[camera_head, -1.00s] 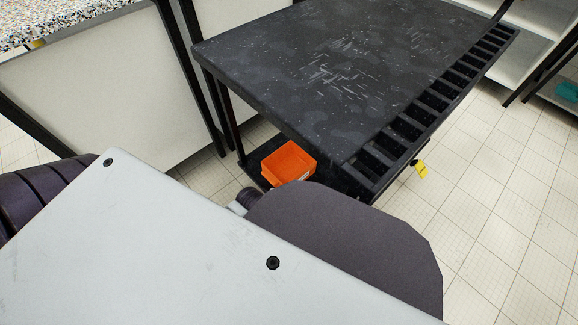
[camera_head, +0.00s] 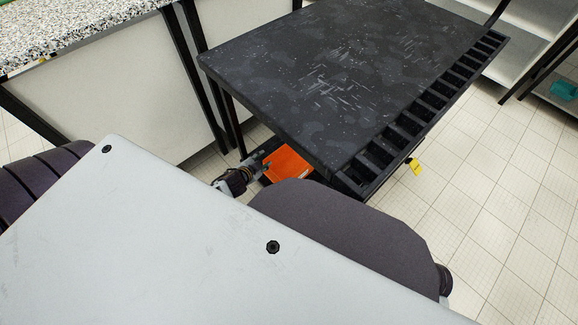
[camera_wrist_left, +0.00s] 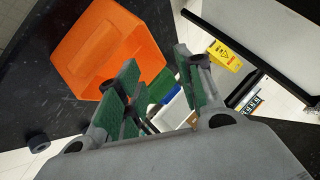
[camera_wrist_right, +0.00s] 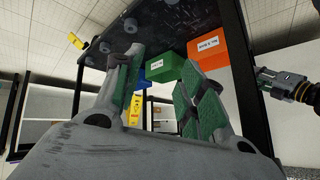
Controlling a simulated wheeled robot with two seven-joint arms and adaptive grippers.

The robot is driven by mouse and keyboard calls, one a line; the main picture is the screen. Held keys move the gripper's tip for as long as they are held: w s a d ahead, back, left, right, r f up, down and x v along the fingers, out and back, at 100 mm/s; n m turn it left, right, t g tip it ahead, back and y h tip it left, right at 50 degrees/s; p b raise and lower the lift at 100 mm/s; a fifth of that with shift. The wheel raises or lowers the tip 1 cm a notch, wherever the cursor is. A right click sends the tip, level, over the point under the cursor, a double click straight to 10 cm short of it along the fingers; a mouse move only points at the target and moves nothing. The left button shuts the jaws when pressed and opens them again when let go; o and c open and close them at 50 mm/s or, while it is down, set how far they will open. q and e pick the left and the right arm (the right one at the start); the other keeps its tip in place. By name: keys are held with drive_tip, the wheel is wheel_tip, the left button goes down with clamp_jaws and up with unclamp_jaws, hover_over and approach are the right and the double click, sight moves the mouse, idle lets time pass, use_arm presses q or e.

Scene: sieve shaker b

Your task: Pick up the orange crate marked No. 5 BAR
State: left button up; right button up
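The orange crate (camera_head: 287,164) sits on the low shelf under the dark table, partly hidden by the tabletop and my body. In the left wrist view the open-topped crate (camera_wrist_left: 98,48) is beside my left gripper (camera_wrist_left: 160,84), which is open and empty. In the head view my left gripper (camera_head: 258,166) is at the crate's left side; contact cannot be told. The right wrist view shows the crate (camera_wrist_right: 209,48) with a white label, too small to read surely. My right gripper (camera_wrist_right: 160,82) is open and empty, apart from the crate.
A green crate (camera_wrist_right: 166,69) stands beside the orange one, with a blue one (camera_wrist_right: 161,89) beyond. The dark tabletop (camera_head: 340,75) overhangs the shelf. A table leg (camera_wrist_right: 239,85) stands near the crate. A yellow sign (camera_wrist_left: 226,55) shows beyond. Tiled floor (camera_head: 490,215) is clear at right.

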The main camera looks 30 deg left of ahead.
use_arm(q)
drive_tip(key=s+d+f+n+h, duration=0.1)
drive_tip(key=s+d+f+h, duration=0.2)
drive_tip(key=d+h, duration=0.4)
drive_tip(key=shift+s+d+f, duration=0.15)
drive_tip(key=shift+s+f, duration=0.15)
drive_tip(key=shift+s, duration=0.15)
use_arm(e)
drive_tip(key=s+g, duration=0.1)
drive_tip(key=s+d+f+g+h, duration=0.1)
drive_tip(key=s, duration=0.1)
drive_tip(key=s+d, duration=0.1)
drive_tip(key=shift+s+d+f+g+h, duration=0.2)
drive_tip(key=shift+d+g+h, duration=0.1)
drive_tip(key=shift+g, duration=0.1)
drive_tip(key=shift+w, duration=0.1)
use_arm(q)
drive_tip(key=b+x, duration=0.3)
drive_tip(key=x, duration=0.5)
drive_tip(key=shift+w+d+f, duration=0.15)
drive_tip(key=shift+d+f, duration=0.05)
drive_tip(key=shift+d, duration=0.05)
use_arm(e)
wheel_tip(320, 180, down, 7)
drive_tip(key=a+t+y, duration=0.1)
drive_tip(key=shift+w+a+m, duration=0.25)
drive_tip(key=shift+a+m, duration=0.1)
drive_tip(key=shift+m, duration=0.05)
